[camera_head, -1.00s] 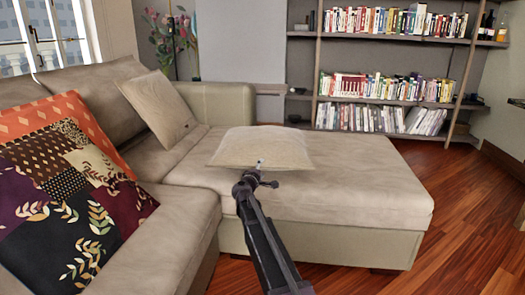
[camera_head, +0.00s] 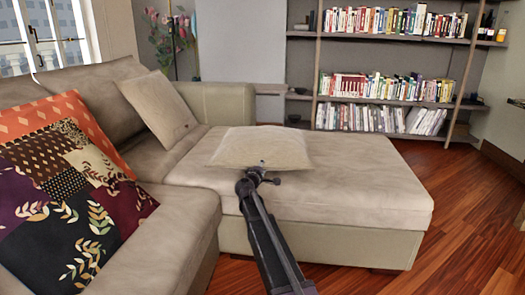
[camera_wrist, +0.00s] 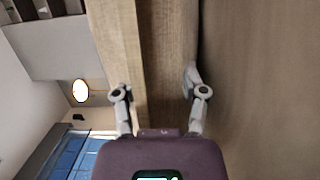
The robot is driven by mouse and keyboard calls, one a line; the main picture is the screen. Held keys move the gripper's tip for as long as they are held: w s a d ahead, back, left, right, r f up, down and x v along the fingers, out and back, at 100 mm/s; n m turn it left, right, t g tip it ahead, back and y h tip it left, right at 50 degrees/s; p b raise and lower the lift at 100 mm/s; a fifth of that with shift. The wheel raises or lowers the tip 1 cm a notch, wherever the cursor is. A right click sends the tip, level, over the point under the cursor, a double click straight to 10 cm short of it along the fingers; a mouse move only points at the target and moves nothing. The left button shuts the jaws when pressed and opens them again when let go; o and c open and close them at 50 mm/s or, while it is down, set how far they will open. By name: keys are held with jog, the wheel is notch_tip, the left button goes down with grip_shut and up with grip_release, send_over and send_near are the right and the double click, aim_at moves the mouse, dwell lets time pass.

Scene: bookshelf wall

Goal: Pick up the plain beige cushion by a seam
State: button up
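A plain beige cushion (camera_head: 258,144) lies flat on the chaise part of the sofa. Its near edge faces my gripper (camera_head: 263,166), which is at that edge in the head view. In the wrist view the cushion (camera_wrist: 150,45) shows as a pale, woven-looking band running up the picture. My gripper (camera_wrist: 157,88) has its two fingers well apart there, one on each side of the darker part of the band. I cannot tell whether the fingers touch the cloth. A second plain beige cushion (camera_head: 158,111) leans on the backrest.
The beige sofa chaise (camera_head: 365,190) lies under the cushion. A patterned cushion (camera_head: 65,195) stands at the left. A bookshelf (camera_head: 390,101) is behind, and wooden floor (camera_head: 465,225) is clear at the right.

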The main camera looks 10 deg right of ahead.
aim_at(266, 155)
grip_shut()
jog(key=shift+r, duration=0.25)
notch_tip(266, 155, up, 4)
jog(key=p, duration=0.4)
jog(key=shift+s+f, duration=0.1)
jog(key=shift+f, duration=0.05)
jog(key=s+a+p, duration=0.1)
jog(key=s+a, duration=0.1)
jog(key=s, duration=1.3)
jog(key=shift+s+a+r, duration=0.15)
jog(key=shift+s+r, duration=0.15)
jog(key=shift+r, duration=0.1)
